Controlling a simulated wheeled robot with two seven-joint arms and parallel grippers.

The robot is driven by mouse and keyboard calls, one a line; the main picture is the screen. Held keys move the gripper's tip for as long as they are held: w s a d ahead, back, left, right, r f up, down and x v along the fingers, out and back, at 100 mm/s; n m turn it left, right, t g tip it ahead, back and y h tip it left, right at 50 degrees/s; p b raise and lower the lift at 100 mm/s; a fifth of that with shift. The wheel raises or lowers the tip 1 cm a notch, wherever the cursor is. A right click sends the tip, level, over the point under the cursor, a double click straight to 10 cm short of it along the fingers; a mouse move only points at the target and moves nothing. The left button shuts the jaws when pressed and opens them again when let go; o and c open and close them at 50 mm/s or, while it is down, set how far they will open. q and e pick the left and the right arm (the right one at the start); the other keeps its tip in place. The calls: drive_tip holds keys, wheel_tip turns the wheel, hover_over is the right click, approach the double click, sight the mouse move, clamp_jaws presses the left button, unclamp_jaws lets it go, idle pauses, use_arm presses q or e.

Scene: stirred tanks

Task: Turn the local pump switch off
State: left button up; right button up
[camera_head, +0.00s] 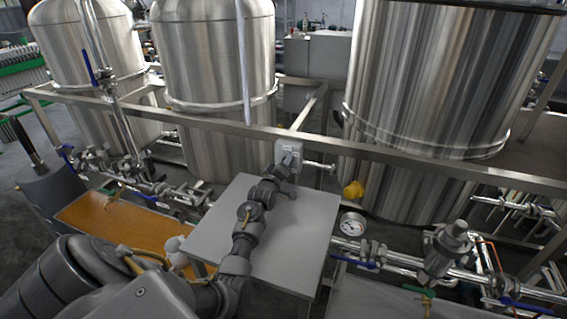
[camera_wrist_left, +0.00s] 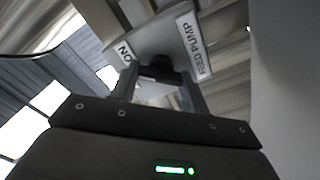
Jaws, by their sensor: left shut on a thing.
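The local pump switch (camera_head: 289,147) is a small light grey box on the steel frame rail, between the middle and right tanks. In the left wrist view its grey face (camera_wrist_left: 165,38) carries a "FEED PUMP" label and a label reading "ON". My left gripper (camera_head: 287,164) reaches up to the switch front, and its fingers (camera_wrist_left: 160,84) are shut on the dark switch knob (camera_wrist_left: 160,72). The fingers partly hide the knob, so I cannot read its exact turn position. My right gripper is not in view.
A flat grey panel (camera_head: 310,235) lies below my left arm. A steel rail (camera_head: 400,158) runs across behind it. A yellow fitting (camera_head: 354,190), a round gauge (camera_head: 352,223) and blue-handled valves (camera_head: 360,264) stand to the right. Large steel tanks (camera_head: 215,60) stand behind.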

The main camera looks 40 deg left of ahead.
use_arm(q)
drive_tip(key=n+p, duration=0.1)
drive_tip(key=n, duration=0.3)
drive_tip(key=shift+n+p, duration=0.7)
drive_tip(key=shift+n, duration=1.1)
drive_tip(key=shift+f, duration=0.1)
drive_tip(key=o, duration=1)
drive_tip(key=shift+s, duration=0.1)
drive_tip(key=b+v, duration=0.1)
drive_tip(key=v, duration=0.9)
drive_tip(key=shift+s+d, duration=0.15)
drive_tip(key=shift+s, duration=0.15)
